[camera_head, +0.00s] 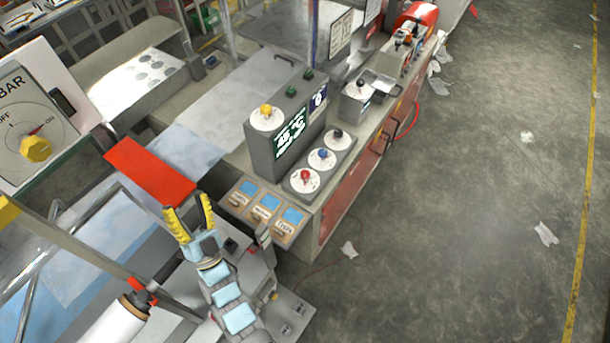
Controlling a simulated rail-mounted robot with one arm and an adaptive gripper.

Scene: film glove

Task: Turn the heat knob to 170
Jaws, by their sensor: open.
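A grey control box (285,135) stands on the bench right of centre, with a green display (291,132) that shows white figures and a °C sign. A yellow knob (266,111) sits on a white dial on it. On a low panel in front are a red knob (305,175), a blue knob (323,154) and a black knob (337,133), each on a white dial. I cannot tell which is the heat knob; the dial markings are too small to read. My gripper (188,204), with yellow fingers, is open and empty, left of the panel and apart from the knobs.
A large yellow knob (36,148) sits on a dial marked BAR and OFF at the left edge. A red plate (150,172) lies beyond my gripper. Several blue-topped units (267,202) line the bench's near end. The floor at right is mostly clear, with scraps of film.

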